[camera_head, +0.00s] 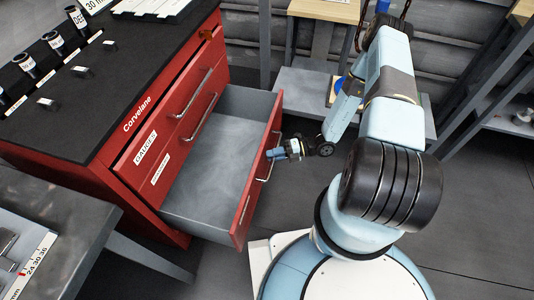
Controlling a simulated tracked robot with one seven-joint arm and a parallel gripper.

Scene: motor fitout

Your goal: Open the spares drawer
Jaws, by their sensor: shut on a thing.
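A red tool cabinet (135,168) with a black top stands at the left. Its lowest visible drawer (215,158) is pulled far out. The drawer's grey inside looks empty. Its red front faces right and carries a long metal handle (266,163). My gripper (272,154) is at this handle, on the outer side of the drawer front, and is shut on it. The fingertips are small in the view. The drawers above, one labelled GAUGES (145,148), are closed. I cannot read a spares label on the open drawer from here.
Sockets (26,64) and small metal blocks stand on the cabinet top. A grey bench (60,215) is at the lower left. Shelving with a wooden top (325,10) stands behind my arm, and another rack (490,90) is at the right. The grey floor right of my base is clear.

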